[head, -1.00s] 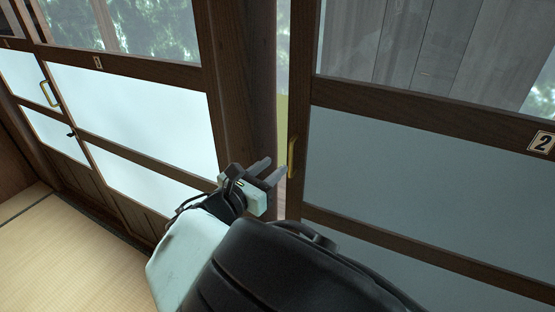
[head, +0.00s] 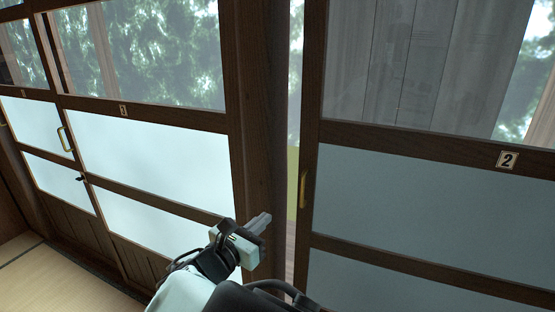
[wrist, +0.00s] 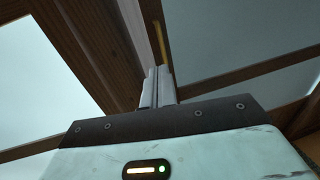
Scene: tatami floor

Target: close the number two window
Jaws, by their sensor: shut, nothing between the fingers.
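The number two window (head: 395,195) is a dark wood-framed sliding panel on the right in the head view, with a "2" plate (head: 507,160) on its middle rail. Its brass handle (head: 303,189) is on its left stile. A narrow upright gap (head: 292,170) stands between this panel and the wooden post (head: 262,130) to its left. My gripper (head: 262,222) is shut and empty, in front of the post, below and left of the handle. In the wrist view, the shut fingers (wrist: 158,85) point up toward the brass handle (wrist: 161,45), with the tips just below it.
Tatami floor (head: 50,280) shows at the lower left. Trees show through the upper panes.

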